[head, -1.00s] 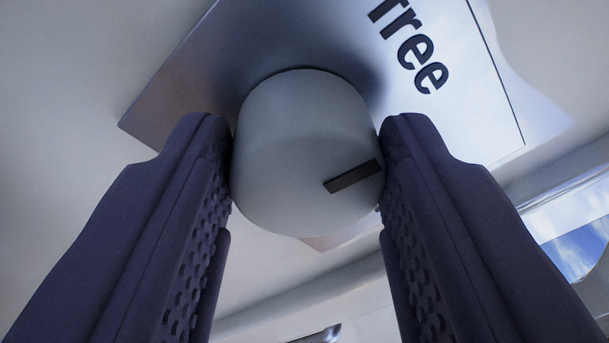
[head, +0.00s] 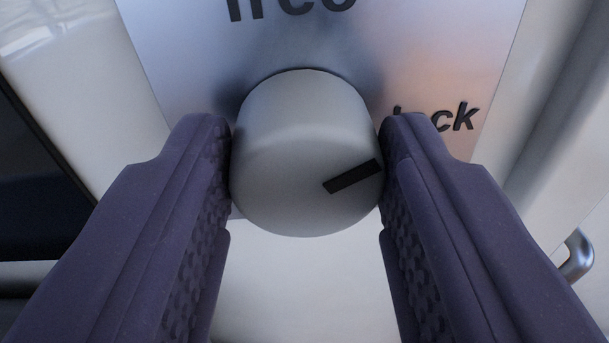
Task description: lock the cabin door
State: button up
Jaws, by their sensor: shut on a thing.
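A round pale grey knob (head: 295,150) sits on a metal plate (head: 190,55) in the middle of the head view. The knob has a dark mark (head: 352,176) on its face, near the right rim, slanting up to the right toward the word "lock" (head: 455,118). The word "free" (head: 290,8), cut off by the top edge, is printed above the knob. My gripper (head: 307,165) is shut on the knob, one finger touching each side. The right finger hides part of the "lock" label.
Pale panels surround the plate. A dark panel or opening (head: 35,180) lies at the left edge. A metal handle (head: 577,255) shows at the lower right. The area below the knob is a bare pale surface.

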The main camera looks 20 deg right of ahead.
jog(key=m+b, duration=0.3)
jog(key=shift+d+f, duration=0.1)
jog(key=shift+f, duration=0.15)
jog(key=shift+r+m+y+b, duration=0.1)
jog(key=shift+m+y+b, duration=0.2)
jog(key=shift+m+b, duration=0.75)
jog(key=shift+m, duration=0.25)
jog(key=o, duration=1)
jog(key=shift+r, duration=0.1)
jog(key=shift+o, duration=0.2)
jog(key=shift+s, duration=0.1)
jog(key=p+v, duration=0.2)
jog(key=v, duration=0.5)
jog(key=shift+s, duration=0.35)
